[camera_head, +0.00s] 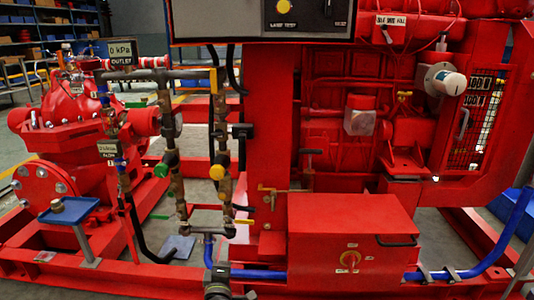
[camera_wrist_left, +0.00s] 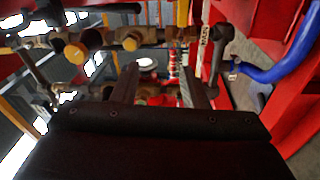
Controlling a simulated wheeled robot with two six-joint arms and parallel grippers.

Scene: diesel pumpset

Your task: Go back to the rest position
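My left gripper (camera_wrist_left: 157,88) shows in the left wrist view as two dark fingers standing apart, with nothing held between them. In the head view, a dark part at the bottom edge, left of centre, looks like this left gripper (camera_head: 217,275); its fingers are hard to make out there. It appears low in front of the vertical pipework (camera_head: 172,150), near the blue hose (camera_head: 258,274). I cannot tell whether it touches the hose. My right gripper does not show in either view.
A small blue tray (camera_head: 68,210) stands at the left. A control panel (camera_head: 262,18) overhangs at the top. Valves with yellow caps (camera_wrist_left: 76,53) lie beyond the gripper.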

